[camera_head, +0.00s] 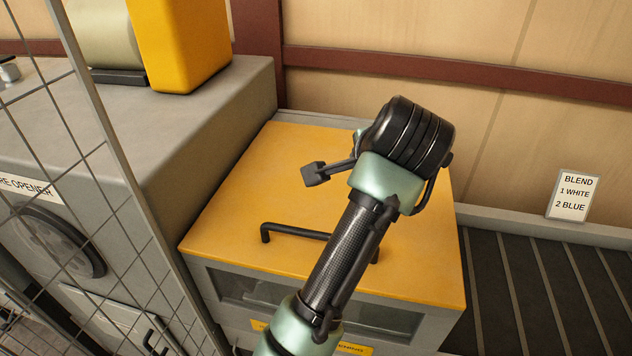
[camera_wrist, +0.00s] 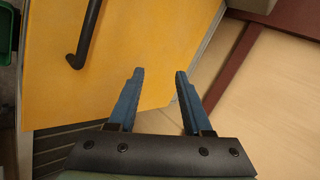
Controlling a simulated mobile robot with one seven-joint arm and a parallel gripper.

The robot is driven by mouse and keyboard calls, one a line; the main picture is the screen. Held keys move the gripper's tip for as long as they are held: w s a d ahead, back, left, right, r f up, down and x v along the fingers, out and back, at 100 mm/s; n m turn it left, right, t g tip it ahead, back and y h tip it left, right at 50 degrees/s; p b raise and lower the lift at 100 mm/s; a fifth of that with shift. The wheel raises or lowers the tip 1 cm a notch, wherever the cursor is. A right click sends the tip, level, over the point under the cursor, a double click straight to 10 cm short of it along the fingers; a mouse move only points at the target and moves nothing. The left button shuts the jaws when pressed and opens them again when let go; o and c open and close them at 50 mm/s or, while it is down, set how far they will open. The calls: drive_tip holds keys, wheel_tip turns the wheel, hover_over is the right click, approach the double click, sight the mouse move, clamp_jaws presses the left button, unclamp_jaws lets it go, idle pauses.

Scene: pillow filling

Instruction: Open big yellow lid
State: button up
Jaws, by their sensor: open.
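The big yellow lid (camera_head: 235,200) lies flat and closed on a grey box in the head view. A black bar handle (camera_head: 290,231) is fixed near its front edge; my arm hides part of its right end. My gripper (camera_head: 312,175) is above the lid, behind the handle, and not touching it. In the wrist view my gripper (camera_wrist: 158,75) has its two blue fingers apart with nothing between them. The yellow lid (camera_wrist: 150,35) lies under them, and the black handle (camera_wrist: 85,35) is to the upper left, away from the fingers.
A grey machine (camera_head: 150,130) with a yellow unit (camera_head: 185,45) stands on the left. A wire mesh fence (camera_head: 110,130) runs in front of it. A wall with a dark red rail (camera_head: 420,66) is behind. A sign (camera_head: 572,195) and a ribbed dark surface (camera_head: 540,285) are at right.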

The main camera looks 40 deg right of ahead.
drive_tip(key=s+a+r+m+g+y+p, duration=0.1)
drive_tip(key=s+a+m+g+y+p, duration=0.3)
drive_tip(key=p, duration=0.4)
drive_tip(key=t+y+b, duration=0.1)
drive_tip(key=y+b, duration=0.1)
drive_tip(key=b, duration=0.6)
approach(314, 232)
wheel_tip(314, 232, down, 3)
drive_tip(key=shift+w+r+p+x, duration=0.15)
drive_tip(key=shift+p+x, duration=0.1)
drive_tip(key=shift+x, duration=0.65)
drive_tip(key=shift+w+p+x, duration=0.2)
drive_tip(key=shift+p+x, duration=0.1)
drive_tip(key=shift+x, duration=0.6)
drive_tip(key=shift+w+r+p+x, duration=0.15)
drive_tip(key=shift+p+x, duration=0.1)
drive_tip(key=shift+x, duration=0.65)
drive_tip(key=shift+a, duration=0.15)
drive_tip(key=shift+c, duration=0.2)
clamp_jaws()
